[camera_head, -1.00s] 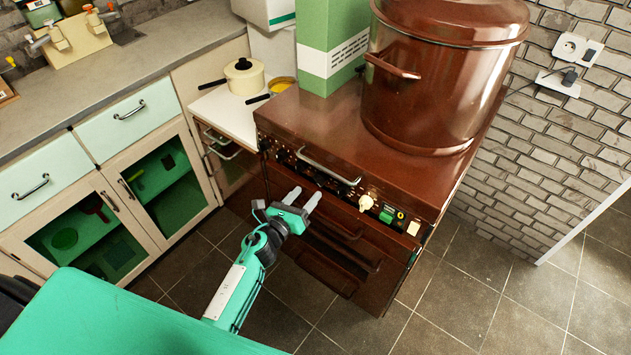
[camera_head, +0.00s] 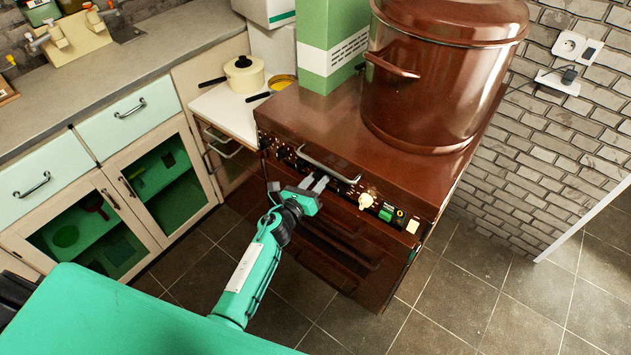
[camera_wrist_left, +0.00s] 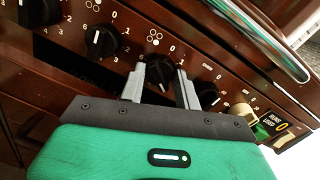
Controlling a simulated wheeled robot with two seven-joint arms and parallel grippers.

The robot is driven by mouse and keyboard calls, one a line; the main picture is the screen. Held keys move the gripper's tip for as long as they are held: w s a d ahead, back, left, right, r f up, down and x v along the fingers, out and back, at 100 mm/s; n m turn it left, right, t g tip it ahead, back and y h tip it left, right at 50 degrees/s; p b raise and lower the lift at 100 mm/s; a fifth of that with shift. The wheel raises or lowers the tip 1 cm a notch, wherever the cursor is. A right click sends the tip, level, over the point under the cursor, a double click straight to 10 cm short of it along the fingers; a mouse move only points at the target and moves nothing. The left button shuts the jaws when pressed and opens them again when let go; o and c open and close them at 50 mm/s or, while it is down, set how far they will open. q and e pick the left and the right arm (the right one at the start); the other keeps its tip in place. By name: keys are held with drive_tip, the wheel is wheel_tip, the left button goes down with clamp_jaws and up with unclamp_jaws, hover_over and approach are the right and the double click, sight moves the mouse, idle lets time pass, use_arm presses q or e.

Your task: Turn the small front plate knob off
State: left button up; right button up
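The brown stove (camera_head: 330,120) has a front panel with a row of black knobs. In the left wrist view, one black knob (camera_wrist_left: 158,71) sits between the two grey fingertips of my left gripper (camera_wrist_left: 160,84). Its white pointer line faces downward, and a burner symbol and a 0 are printed above it. The fingers stand apart on either side of it; I cannot tell whether they touch it. In the head view my left gripper (camera_head: 313,183) is at the panel, below the metal handle. My right gripper is not in view.
Other black knobs (camera_wrist_left: 103,41) stand on both sides. A metal handle bar (camera_wrist_left: 258,40) runs above the panel. A large brown pot (camera_head: 435,85) stands on the stove. Floor in front is clear.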

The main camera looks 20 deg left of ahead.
use_arm(q)
drive_tip(key=shift+n, duration=0.3)
drive_tip(key=n+p, duration=0.2)
drive_tip(key=n, duration=0.2)
drive_tip(key=shift+r+n, duration=0.15)
drive_tip(key=shift+n, duration=0.25)
drive_tip(key=n+g+p, duration=0.1)
drive_tip(key=n, duration=0.4)
drive_tip(key=shift+a+p, duration=0.1)
drive_tip(key=shift+p, duration=0.25)
drive_tip(key=n+p, duration=0.1)
drive_tip(key=n, duration=0.2)
drive_tip(key=shift+n+h, duration=0.3)
drive_tip(key=n, duration=0.3)
drive_tip(key=shift+p, duration=0.35)
drive_tip(key=n, duration=0.6)
drive_tip(key=shift+a+n+h, duration=0.1)
drive_tip(key=shift+n+h, duration=0.2)
drive_tip(key=shift+h, duration=0.1)
drive_tip(key=shift+n+g, duration=0.3)
